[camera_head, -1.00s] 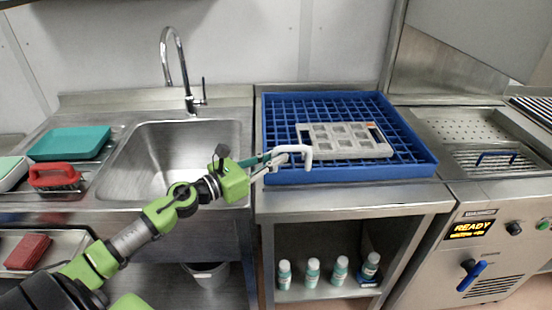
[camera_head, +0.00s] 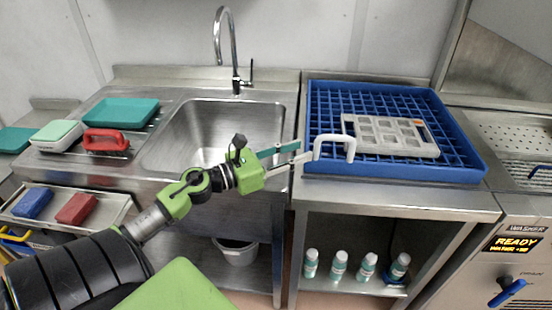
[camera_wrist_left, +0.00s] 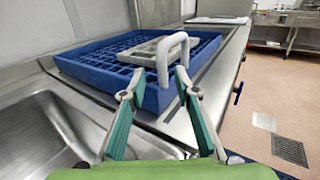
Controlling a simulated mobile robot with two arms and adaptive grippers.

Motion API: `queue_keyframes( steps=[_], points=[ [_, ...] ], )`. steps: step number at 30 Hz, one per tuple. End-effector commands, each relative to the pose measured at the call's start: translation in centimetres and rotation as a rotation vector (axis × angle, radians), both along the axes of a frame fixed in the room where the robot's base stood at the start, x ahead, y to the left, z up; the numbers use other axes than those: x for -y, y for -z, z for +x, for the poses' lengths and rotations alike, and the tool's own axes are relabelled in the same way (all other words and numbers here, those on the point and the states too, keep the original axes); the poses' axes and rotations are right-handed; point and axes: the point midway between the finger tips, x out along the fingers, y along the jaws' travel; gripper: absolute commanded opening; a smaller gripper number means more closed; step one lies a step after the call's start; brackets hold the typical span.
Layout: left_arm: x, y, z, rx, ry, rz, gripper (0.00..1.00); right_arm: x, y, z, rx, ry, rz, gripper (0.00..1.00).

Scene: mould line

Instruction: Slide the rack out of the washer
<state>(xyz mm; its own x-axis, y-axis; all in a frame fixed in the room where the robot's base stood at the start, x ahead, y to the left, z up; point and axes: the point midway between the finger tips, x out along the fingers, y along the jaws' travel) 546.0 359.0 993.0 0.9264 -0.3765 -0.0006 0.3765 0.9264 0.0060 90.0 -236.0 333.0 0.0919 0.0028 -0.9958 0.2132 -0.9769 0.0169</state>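The blue rack (camera_head: 420,171) lies on the steel counter (camera_head: 400,196) to the left of the washer (camera_head: 515,235). A grey mould plate (camera_head: 424,150) with several square cells rests on the rack. A white loop handle (camera_head: 334,137) stands at the rack's front left corner; what it is fixed to is unclear. My left gripper (camera_head: 304,151) is open just left of the handle. In the left wrist view the handle (camera_wrist_left: 180,38) stands beyond and between the spread fingertips (camera_wrist_left: 159,94); touching cannot be judged. My right gripper is not in view.
The sink (camera_head: 212,135) with its tall tap (camera_head: 235,50) lies left of the rack. Several bottles (camera_head: 339,266) stand under the counter. The washer panel (camera_head: 517,243) reads READY.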

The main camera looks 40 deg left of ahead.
Motion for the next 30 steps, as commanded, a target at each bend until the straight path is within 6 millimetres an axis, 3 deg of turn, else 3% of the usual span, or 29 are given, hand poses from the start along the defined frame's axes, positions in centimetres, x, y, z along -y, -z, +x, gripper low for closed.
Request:
queue_keyframes(
  steps=[6,12,30],
  points=[
    [-1.6,0.2,-3.7,-0.003,-0.004,-0.002,0.29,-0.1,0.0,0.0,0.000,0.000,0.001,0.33],
    [-2.3,0.0,-5.4,-0.001,-0.002,-0.002,0.29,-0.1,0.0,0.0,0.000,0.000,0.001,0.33],
    [-2.4,0.0,-5.7,0.000,-0.001,-0.001,0.29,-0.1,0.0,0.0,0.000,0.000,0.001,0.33]
  ],
)
